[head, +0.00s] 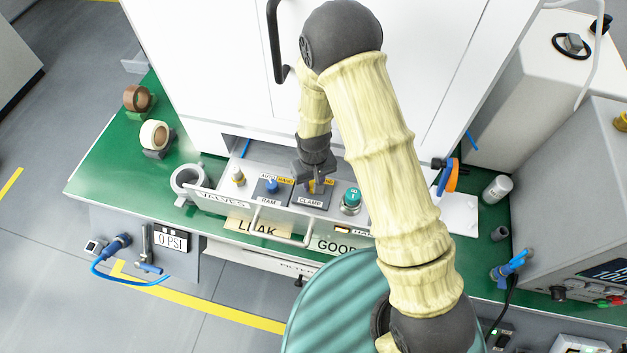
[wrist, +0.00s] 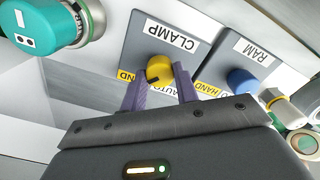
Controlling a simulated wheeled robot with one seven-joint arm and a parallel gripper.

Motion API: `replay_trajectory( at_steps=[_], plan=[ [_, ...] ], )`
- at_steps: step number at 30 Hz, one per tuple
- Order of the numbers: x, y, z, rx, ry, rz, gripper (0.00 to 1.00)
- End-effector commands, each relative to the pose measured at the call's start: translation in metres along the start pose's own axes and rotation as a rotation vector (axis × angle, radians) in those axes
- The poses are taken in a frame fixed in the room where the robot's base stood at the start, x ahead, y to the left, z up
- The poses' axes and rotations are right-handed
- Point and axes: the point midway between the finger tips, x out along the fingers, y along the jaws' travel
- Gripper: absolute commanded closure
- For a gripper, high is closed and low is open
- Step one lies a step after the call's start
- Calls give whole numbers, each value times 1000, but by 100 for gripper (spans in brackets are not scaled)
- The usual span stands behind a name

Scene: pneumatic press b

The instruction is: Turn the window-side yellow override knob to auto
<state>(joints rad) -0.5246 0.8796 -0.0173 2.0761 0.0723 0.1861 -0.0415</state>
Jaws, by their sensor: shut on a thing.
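The yellow override knob (wrist: 160,69) sits on the grey plate marked CLAMP (wrist: 172,36). In the wrist view my gripper (wrist: 159,74) has one purple finger on each side of it and is shut on it. A dark pointer line on the knob slants toward the lower left, toward the partly covered HAND label (wrist: 125,75). The AUTO label (wrist: 176,92) is partly hidden by a finger. In the head view my gripper (head: 315,180) comes down over the CLAMP plate (head: 310,201) and hides most of the knob.
A blue knob (head: 271,185) on the RAM plate (head: 268,200) is just left. A teal button (head: 351,196) is just right. The valve drawer (head: 228,203) has a front handle. Tape rolls (head: 154,134) stand on the green bench (head: 110,166). A teal round top (head: 335,310) is in front.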

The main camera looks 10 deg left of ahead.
Motion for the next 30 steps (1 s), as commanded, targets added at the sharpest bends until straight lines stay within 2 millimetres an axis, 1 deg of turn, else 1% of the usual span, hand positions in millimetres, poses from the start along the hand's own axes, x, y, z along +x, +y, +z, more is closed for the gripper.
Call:
replay_trajectory(
  at_steps=[8, 14, 20, 30],
  plan=[
    [0, 0, 0, -36, -1, 0, 93],
    [0, 0, 0, -124, -1, -1, 93],
    [0, 0, 0, -268, -1, 0, 93],
    [0, 0, 0, -584, -1, -1, 93]
  ],
)
